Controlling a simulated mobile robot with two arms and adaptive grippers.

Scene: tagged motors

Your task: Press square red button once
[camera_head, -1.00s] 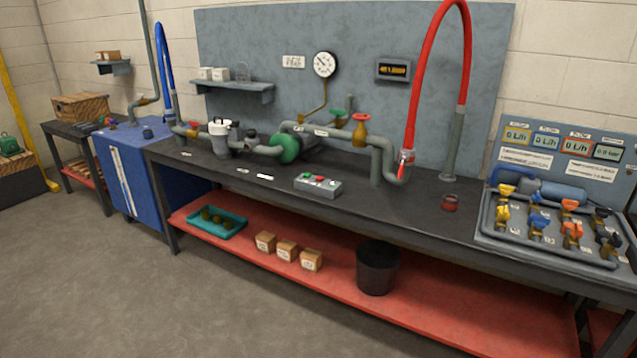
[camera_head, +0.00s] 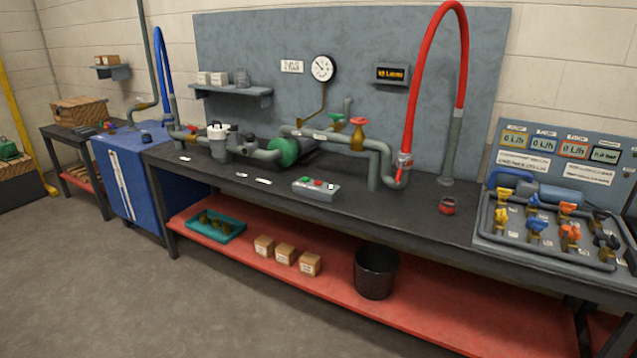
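A grey control box (camera_head: 316,190) lies on the dark workbench, left of the bench's middle. Nothing covers the box. Neither my left nor my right gripper shows in the head view.
Grey pipes, a green motor (camera_head: 284,152) and a red valve wheel (camera_head: 358,121) stand behind the box. A red hose (camera_head: 412,95) arches at the right. A valve panel (camera_head: 545,235) occupies the bench's right end. The bench around the box's front is clear.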

